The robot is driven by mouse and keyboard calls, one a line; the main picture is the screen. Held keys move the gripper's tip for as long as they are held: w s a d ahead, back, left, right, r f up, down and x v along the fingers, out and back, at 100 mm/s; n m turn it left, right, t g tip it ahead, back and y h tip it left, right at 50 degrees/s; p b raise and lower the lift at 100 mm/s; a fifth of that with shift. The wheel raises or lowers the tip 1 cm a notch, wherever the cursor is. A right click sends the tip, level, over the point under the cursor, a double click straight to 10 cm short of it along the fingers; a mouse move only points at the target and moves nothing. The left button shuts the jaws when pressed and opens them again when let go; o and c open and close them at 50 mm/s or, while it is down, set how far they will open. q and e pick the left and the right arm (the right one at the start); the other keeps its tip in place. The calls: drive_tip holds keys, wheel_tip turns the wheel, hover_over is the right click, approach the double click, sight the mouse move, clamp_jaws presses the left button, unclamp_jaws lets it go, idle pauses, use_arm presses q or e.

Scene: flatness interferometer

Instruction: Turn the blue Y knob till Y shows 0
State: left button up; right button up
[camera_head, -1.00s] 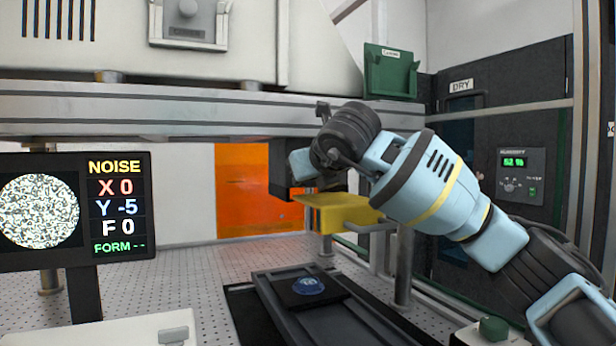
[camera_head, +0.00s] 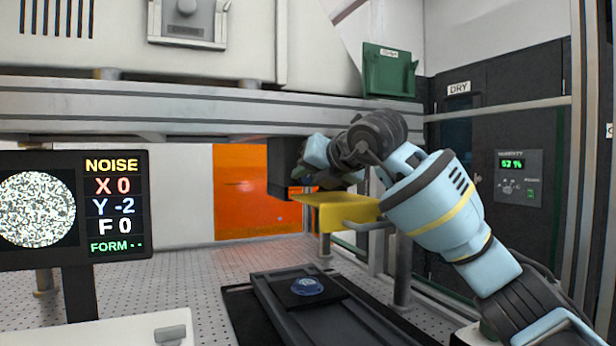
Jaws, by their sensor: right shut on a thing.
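The display (camera_head: 118,205) at the left reads X 0, Y -2 and F 0, with NOISE above and blank dashes after FORM. A speckled round picture fills its left side. My right gripper (camera_head: 306,174) is beneath the grey overhead beam, beside a dark block (camera_head: 282,170) and just above a yellow part. Its fingers are mostly hidden by its own wrist. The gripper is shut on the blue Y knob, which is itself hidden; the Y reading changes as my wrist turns. My left gripper is out of view.
The yellow part (camera_head: 340,212) lies close below my right wrist. A blue disc (camera_head: 307,286) rests on a dark stage below. The beam (camera_head: 200,112) runs just above the arm. A green holder (camera_head: 389,72) sits at upper right. The perforated table (camera_head: 190,280) is clear mid-left.

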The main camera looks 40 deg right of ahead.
drive_tip(key=shift+d+m+y, duration=0.1)
drive_tip(key=shift+m+y, duration=0.4)
drive_tip(key=shift+m, duration=0.4)
drive_tip(key=shift+t, duration=0.3)
drive_tip(key=o, duration=1)
drive_tip(key=shift+v, duration=3.9)
